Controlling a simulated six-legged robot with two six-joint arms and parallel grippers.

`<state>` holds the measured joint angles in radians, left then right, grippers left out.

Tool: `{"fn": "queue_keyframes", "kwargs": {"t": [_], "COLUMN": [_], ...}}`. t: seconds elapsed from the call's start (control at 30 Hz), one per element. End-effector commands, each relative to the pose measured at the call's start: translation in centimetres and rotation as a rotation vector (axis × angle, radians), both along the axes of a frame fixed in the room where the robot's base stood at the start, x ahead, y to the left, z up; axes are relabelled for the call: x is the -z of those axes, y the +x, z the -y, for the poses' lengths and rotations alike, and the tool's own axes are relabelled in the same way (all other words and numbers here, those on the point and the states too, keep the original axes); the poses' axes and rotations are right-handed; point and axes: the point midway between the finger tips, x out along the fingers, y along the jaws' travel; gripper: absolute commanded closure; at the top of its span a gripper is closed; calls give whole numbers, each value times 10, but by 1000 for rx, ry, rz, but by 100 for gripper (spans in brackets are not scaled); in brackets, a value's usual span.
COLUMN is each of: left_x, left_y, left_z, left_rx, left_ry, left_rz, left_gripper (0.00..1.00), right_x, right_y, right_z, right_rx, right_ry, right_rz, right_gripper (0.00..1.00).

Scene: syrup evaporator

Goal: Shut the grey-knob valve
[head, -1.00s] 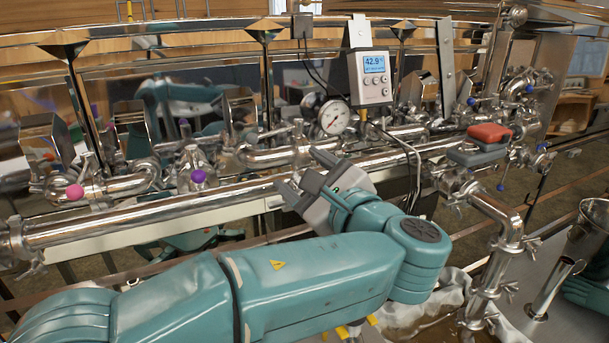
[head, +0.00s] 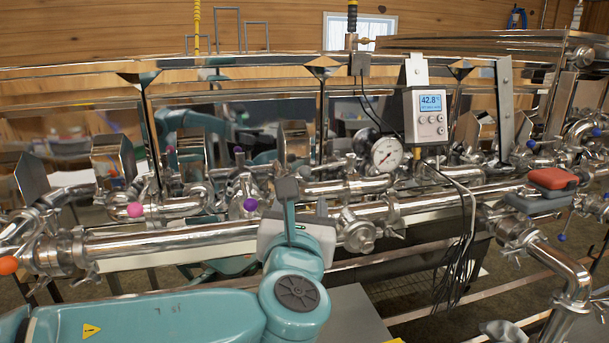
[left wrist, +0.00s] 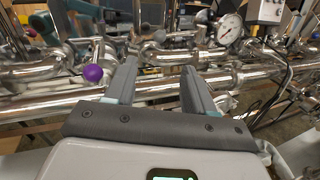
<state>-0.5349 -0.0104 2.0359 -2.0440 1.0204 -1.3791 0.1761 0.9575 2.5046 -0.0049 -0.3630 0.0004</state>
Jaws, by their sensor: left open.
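A purple knob (head: 250,204) sits on a valve on the steel pipes, just left of my left gripper (head: 304,199) in the head view. A pink knob (head: 135,210) and an orange knob (head: 8,265) are farther left. In the left wrist view, my left gripper (left wrist: 158,70) is open, with its fingers apart and pointing at the pipes. Nothing is held between them. The purple knob (left wrist: 93,73) is left of the fingers there. My right gripper is out of view.
A long steel pipe (head: 170,242) runs across in front of the evaporator. A round gauge (head: 387,154) and a digital display box (head: 426,116) with hanging cables (head: 461,245) stand right of the gripper. A red-topped block (head: 553,179) is farther right.

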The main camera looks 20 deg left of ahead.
Motion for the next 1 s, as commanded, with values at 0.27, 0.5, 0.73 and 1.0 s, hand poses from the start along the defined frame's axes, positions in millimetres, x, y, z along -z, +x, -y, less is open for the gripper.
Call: {"fn": "queue_keyframes", "kwargs": {"t": [0.27,0.5,0.73,1.0], "left_x": [-1,-1,0,0], "left_y": [65,103,115,115], "left_z": [-25,-39,-43,-43], "left_rx": [-5,-3,-2,-2], "left_ry": [-2,-2,-2,-3], "left_rz": [-3,-1,1,1], "left_gripper": [46,46,46,66], "right_x": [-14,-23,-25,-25], "right_y": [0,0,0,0], "right_z": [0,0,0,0], "right_rx": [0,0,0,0], "right_ry": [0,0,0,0], "right_rz": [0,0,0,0], "right_gripper": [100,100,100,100]}}
